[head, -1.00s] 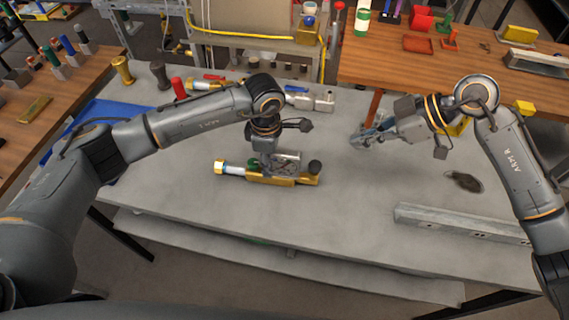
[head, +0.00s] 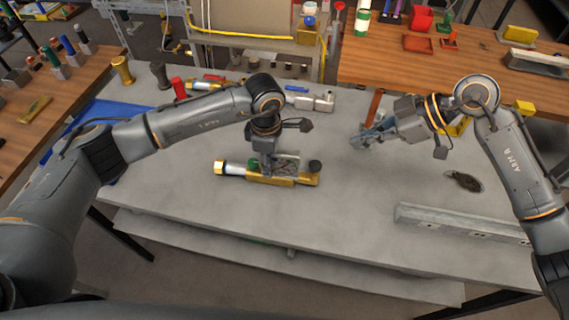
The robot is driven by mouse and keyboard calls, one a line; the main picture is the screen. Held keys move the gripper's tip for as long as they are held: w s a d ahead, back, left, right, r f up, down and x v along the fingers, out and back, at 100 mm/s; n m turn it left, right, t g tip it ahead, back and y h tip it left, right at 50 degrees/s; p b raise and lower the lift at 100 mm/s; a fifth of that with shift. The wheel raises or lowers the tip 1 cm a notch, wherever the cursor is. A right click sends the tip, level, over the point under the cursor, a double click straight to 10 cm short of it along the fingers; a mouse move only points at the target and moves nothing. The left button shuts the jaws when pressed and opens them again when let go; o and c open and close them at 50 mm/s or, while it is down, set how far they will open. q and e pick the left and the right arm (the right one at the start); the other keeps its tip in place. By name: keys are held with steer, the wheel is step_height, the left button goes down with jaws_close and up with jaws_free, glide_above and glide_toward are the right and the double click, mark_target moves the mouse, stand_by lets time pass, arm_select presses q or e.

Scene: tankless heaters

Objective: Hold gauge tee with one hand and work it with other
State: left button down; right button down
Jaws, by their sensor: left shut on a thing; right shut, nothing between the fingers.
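The gauge tee (head: 263,176) lies on the grey bench in the middle of the head view. It has a long brass body, a brass nut and pale sleeve at its left end, a dark knob at its right end and a green part near the gripper. My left gripper (head: 278,168) comes down from above and is shut on the gauge tee, hiding part of its middle. My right gripper (head: 362,140) is shut and empty, to the right of the gauge tee and apart from it, above the bench.
A metal channel (head: 460,222) lies at the bench's right front, with a dark patch (head: 464,181) behind it. The bench (head: 190,210) is clear in front of the gauge tee.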

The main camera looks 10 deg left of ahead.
stand_by(0.5)
arm_select(q)
steer(key=c, duration=0.9)
jaws_free()
step_height(320, 180, up, 12)
